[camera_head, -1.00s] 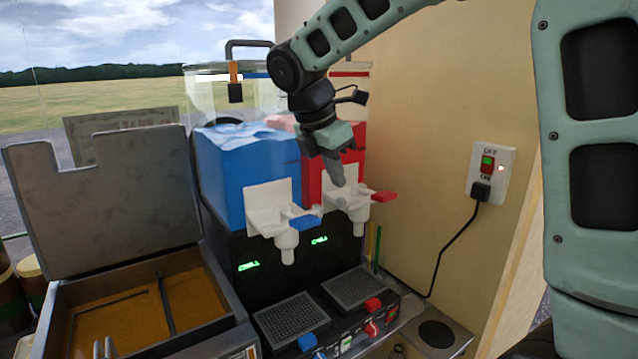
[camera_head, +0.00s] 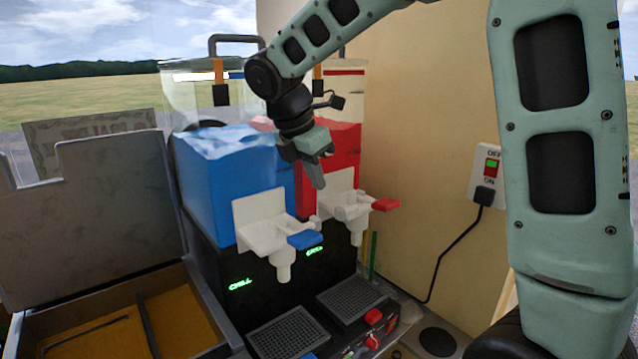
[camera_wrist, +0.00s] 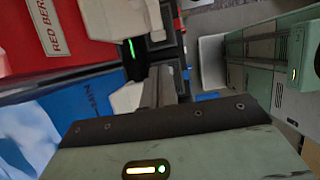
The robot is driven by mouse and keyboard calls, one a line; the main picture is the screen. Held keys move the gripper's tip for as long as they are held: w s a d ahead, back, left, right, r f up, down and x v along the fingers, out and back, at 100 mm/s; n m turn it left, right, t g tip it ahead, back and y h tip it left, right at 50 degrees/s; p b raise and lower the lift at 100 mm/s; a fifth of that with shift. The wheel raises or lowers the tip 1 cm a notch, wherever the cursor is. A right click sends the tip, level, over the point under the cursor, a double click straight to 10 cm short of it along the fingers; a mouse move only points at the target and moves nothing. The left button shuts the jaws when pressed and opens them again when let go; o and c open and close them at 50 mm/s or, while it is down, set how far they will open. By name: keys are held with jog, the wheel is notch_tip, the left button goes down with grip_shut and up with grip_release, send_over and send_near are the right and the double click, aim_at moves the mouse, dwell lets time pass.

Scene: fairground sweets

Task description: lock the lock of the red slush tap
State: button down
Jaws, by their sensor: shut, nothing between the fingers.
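The red slush tap (camera_head: 352,212) is white with a red lever (camera_head: 385,204) sticking out to the right. It sits on the front of the red slush tank (camera_head: 341,150). I cannot clearly make out its lock. My gripper (camera_head: 318,183) is shut and empty, pointing down just above and left of this tap. I cannot tell whether it touches. In the wrist view my fingers (camera_wrist: 158,85) are close together. A white tap part (camera_wrist: 112,20) shows there beside the red label panel (camera_wrist: 58,30).
The blue slush tap (camera_head: 265,230) with its blue lever (camera_head: 305,240) is close on the left. Drip trays (camera_head: 348,297) lie below. An open-lidded bin (camera_head: 100,210) stands left. A wall switch (camera_head: 488,170) with a cable is on the right wall.

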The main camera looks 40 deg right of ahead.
aim_at(340, 207)
jog(key=p+x, duration=0.1)
jog(key=x, duration=0.7)
jog(key=shift+p, duration=0.4)
jog(key=shift+f, duration=0.15)
jog(key=shift+d+p, duration=0.55)
jog(key=shift+d, duration=1.3)
jog(key=shift+a+r+p, duration=0.15)
jog(key=shift+r+p, duration=0.5)
jog(key=p+v, duration=0.7)
jog(key=v, duration=0.1)
jog(key=shift+a+r+p, duration=0.3)
jog(key=shift+p, duration=0.1)
